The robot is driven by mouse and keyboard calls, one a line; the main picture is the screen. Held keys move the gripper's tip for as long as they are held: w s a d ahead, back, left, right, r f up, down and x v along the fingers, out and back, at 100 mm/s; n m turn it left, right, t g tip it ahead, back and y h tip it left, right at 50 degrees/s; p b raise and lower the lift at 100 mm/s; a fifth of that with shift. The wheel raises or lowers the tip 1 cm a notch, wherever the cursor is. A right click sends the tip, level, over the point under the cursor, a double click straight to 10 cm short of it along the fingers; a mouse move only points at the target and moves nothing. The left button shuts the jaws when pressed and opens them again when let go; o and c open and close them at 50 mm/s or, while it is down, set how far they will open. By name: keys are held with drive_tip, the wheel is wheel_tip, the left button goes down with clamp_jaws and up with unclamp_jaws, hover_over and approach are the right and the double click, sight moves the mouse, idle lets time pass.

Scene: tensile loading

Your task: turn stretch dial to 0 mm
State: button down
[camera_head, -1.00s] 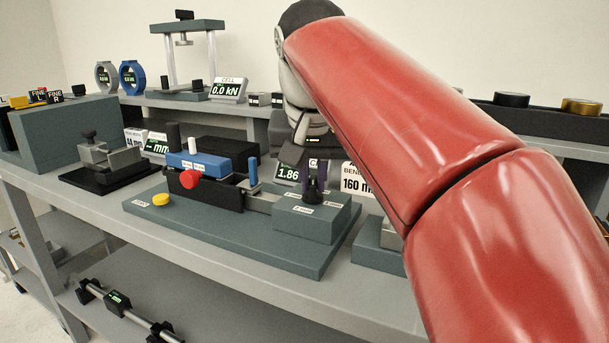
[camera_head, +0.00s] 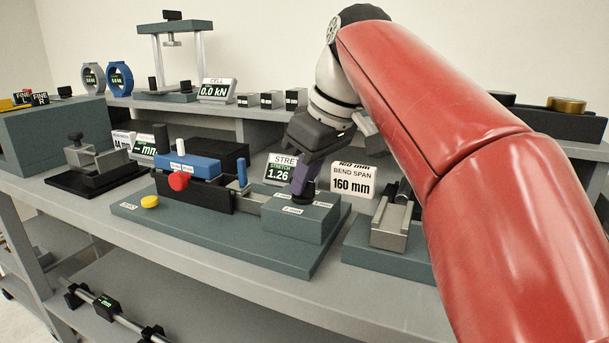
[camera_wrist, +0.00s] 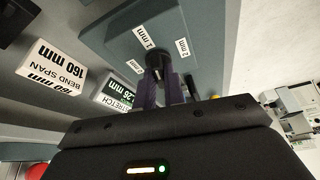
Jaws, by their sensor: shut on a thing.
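The stretch dial (camera_head: 303,198) is a small black knob on top of a grey-green block (camera_head: 290,225) at the right end of the stretching rig. My gripper (camera_head: 304,187) points down at it with purple fingers shut on it. In the wrist view the dial (camera_wrist: 154,62) shows between the fingertips (camera_wrist: 157,76). White labels around it include 1 mm (camera_wrist: 151,36) and 2 mm (camera_wrist: 183,47); a third is too small to read. The stretch display (camera_head: 280,170) behind the block reads about 1.26, partly hidden by my gripper; it also shows upside down in the wrist view (camera_wrist: 117,97).
A blue clamp with a red knob (camera_head: 178,181) and a yellow button (camera_head: 150,202) are left on the same base (camera_head: 200,235). The bend span sign (camera_head: 352,181), 160 mm, stands close behind right. A bend fixture (camera_head: 390,225) is to the right.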

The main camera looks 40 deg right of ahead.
drive_tip(key=n+y, duration=0.1)
drive_tip(key=n, duration=0.2)
drive_tip(key=n+g+y, duration=0.1)
drive_tip(key=n, duration=0.2)
drive_tip(key=shift+w+d+n, duration=0.15)
drive_tip(key=shift+n, duration=0.15)
drive_tip(key=shift+n+g+y, duration=0.35)
drive_tip(key=shift+n+g, duration=0.15)
drive_tip(key=shift+n, duration=0.8)
drive_tip(key=shift+n+g+y, duration=0.35)
drive_tip(key=shift+n+g, duration=0.15)
drive_tip(key=shift+n, duration=0.8)
drive_tip(key=shift+d+n, duration=0.1)
drive_tip(key=shift+n, duration=0.3)
drive_tip(key=c, duration=1.5)
unclamp_jaws()
drive_tip(key=shift+m, duration=0.3)
drive_tip(key=shift+m, duration=0.6)
drive_tip(key=shift+m+t, duration=0.4)
drive_tip(key=shift+m, duration=0.1)
